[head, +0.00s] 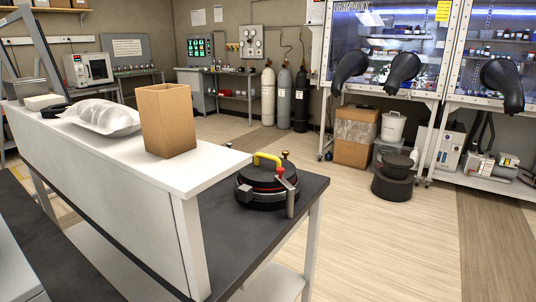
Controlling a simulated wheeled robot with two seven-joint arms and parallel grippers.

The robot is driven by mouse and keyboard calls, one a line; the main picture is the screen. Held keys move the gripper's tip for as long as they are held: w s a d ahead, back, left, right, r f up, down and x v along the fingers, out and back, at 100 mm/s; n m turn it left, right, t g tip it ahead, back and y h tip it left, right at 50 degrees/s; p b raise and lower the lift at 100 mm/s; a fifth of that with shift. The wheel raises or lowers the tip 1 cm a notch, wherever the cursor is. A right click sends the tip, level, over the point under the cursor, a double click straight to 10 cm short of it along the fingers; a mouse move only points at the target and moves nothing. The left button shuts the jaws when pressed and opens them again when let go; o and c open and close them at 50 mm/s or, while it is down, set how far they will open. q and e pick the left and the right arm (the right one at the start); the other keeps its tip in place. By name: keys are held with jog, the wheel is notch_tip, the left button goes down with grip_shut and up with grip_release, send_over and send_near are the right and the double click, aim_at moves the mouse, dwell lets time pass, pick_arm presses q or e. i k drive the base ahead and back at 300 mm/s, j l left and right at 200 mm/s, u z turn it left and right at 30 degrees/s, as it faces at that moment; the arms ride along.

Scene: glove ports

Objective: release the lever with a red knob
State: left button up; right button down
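A lever with a small red knob (280,171) stands at the right side of a round black lidded vessel (262,188). The vessel has a red ring and a curved yellow handle (267,160) on top. It sits on the dark bench top (235,235) near its right end. A grey post (290,204) stands at the vessel's front right, close to the lever. Whether the lever is latched is too small to tell. Neither of my grippers shows in the head view.
A raised white shelf (120,165) beside the vessel carries an open cardboard box (167,120) and a wrapped clear package (103,116).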

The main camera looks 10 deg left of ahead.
aim_at(280, 170)
jog(key=i+l+u, duration=0.25)
jog(key=i+u, duration=0.15)
jog(key=i+l+u, duration=0.45)
jog(key=i+j, duration=0.05)
jog(key=i, duration=0.05)
